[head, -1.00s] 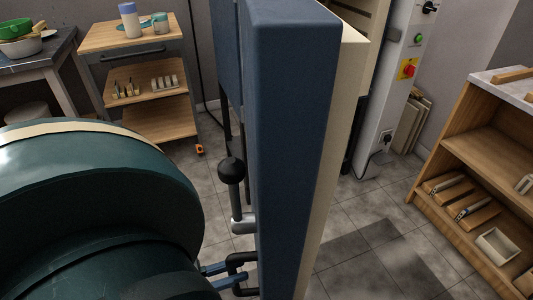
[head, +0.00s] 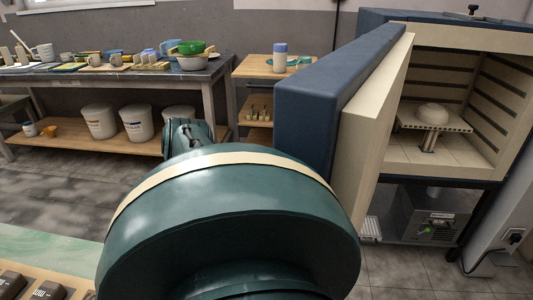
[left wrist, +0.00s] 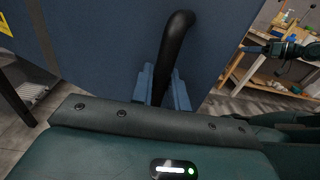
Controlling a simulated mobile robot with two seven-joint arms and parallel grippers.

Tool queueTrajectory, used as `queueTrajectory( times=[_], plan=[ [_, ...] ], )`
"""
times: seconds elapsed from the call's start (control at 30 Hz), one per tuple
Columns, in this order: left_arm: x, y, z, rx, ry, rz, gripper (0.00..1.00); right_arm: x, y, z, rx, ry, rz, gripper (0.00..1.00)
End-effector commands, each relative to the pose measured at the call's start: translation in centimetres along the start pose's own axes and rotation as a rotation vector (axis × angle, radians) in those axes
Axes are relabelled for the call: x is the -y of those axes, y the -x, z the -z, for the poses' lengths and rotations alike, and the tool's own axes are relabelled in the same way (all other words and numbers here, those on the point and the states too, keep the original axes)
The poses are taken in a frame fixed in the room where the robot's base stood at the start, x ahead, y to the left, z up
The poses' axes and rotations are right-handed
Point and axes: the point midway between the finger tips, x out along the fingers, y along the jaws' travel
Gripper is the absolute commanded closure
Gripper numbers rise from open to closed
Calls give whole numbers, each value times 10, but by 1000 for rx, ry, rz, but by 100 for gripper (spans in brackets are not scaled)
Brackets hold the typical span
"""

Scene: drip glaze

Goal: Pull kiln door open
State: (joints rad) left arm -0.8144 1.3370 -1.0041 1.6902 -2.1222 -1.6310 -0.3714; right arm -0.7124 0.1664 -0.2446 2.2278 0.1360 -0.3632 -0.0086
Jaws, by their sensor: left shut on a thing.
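The kiln door (head: 318,105) stands swung open in the head view, blue outside with a cream inner lining (head: 372,135). The kiln chamber (head: 480,95) is visible to its right. In the left wrist view the blue door face (left wrist: 105,45) fills the middle, with a black bar handle (left wrist: 176,45) on it. My left gripper (left wrist: 162,90) has its blue fingers on either side of the handle and is shut on it. In the head view my large green arm hides the handle and left gripper. My right gripper (left wrist: 252,48) shows small at the right; its opening is unclear.
Inside the kiln a pale domed piece (head: 433,112) rests on a propped shelf (head: 410,121). A wooden cart (head: 262,68) stands behind the door. A long grey table (head: 125,75) with pottery is at back left, with white buckets (head: 137,123) below. Grey floor lies left of my arm.

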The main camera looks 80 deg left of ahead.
Motion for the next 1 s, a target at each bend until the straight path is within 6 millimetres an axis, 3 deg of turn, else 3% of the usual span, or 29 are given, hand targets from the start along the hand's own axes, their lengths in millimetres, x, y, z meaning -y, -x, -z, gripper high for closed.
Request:
queueTrajectory(
  times=[0.13,0.17,0.4,0.73,1.0],
  plan=[
    [-4,-5,-8,30,-3,-4,100,0,1,2,0,0,-1,57],
    [-4,-5,-8,31,-3,-4,83,0,1,2,0,0,-1,57],
    [-2,-4,-6,25,-2,-3,65,0,2,1,2,0,-3,57],
    [-1,5,-4,18,-1,-3,65,-1,2,0,3,0,-3,57],
    [-1,59,-3,16,-2,-2,65,-1,2,0,3,0,-3,57]
  ],
)
